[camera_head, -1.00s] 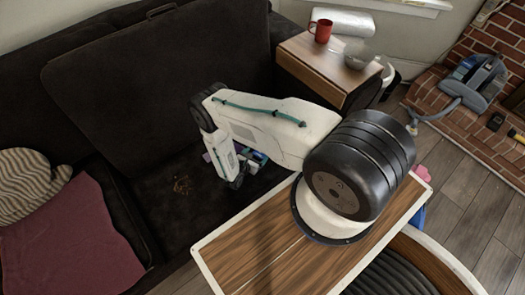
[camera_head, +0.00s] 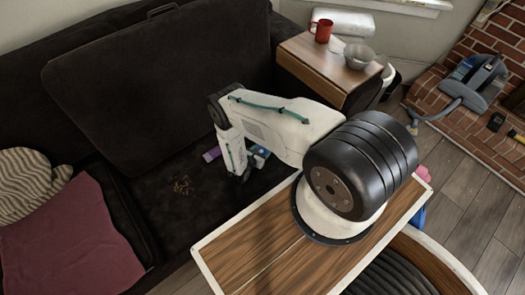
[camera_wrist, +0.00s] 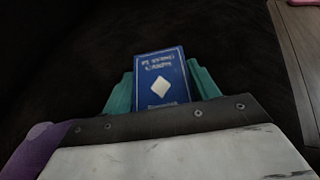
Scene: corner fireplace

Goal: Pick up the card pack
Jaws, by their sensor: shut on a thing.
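The card pack (camera_wrist: 161,77) is a blue box with white lettering and a white diamond, in the middle of the wrist view. My gripper (camera_wrist: 160,84) is shut on it, with one teal finger at each side. In the head view my gripper's end points down over the dark sofa seat, and my arm partly hides what is there. A small blue and white patch (camera_head: 261,154) shows just right of the wrist; I cannot tell whether it is the held pack. Whether the pack touches the seat is not clear.
A purple thing (camera_head: 211,154) lies on the sofa seat (camera_head: 150,185), left of my wrist, with brown crumbs nearby. A side table (camera_head: 325,66) at the back right holds a red mug (camera_head: 321,30) and a grey bowl (camera_head: 358,56). A maroon cloth (camera_head: 70,235) lies at left.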

